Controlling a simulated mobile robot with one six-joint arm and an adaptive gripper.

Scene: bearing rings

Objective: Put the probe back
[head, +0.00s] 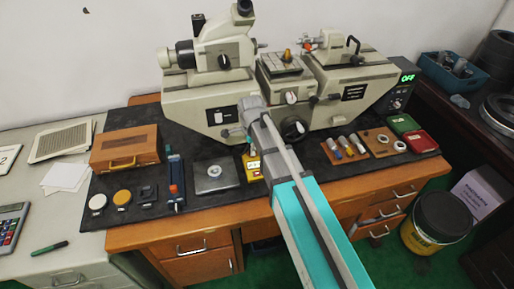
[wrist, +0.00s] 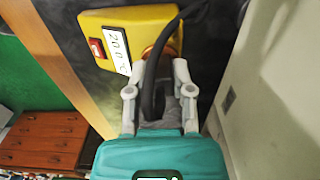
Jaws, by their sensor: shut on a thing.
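The yellow thermometer box (wrist: 150,22) has a red switch and a white display reading about 20.0. It also shows in the head view (head: 253,168), partly behind my arm. My gripper (wrist: 158,88) is right beside the box, its two grey fingers shut on the probe (wrist: 152,90). The probe looks like a dark piece with a black cable curving up past the box. Its tip is hidden by the fingers and gripper body. An orange round part (wrist: 158,52) shows at the box edge behind the cable; I cannot tell whether the probe touches it.
A large beige measuring machine (head: 205,105) stands behind on the black mat (head: 215,208). A square metal plate (head: 214,177) and a blue stand (head: 176,180) are left of the yellow box. A ring board (head: 378,141) and small cylinders are to the right.

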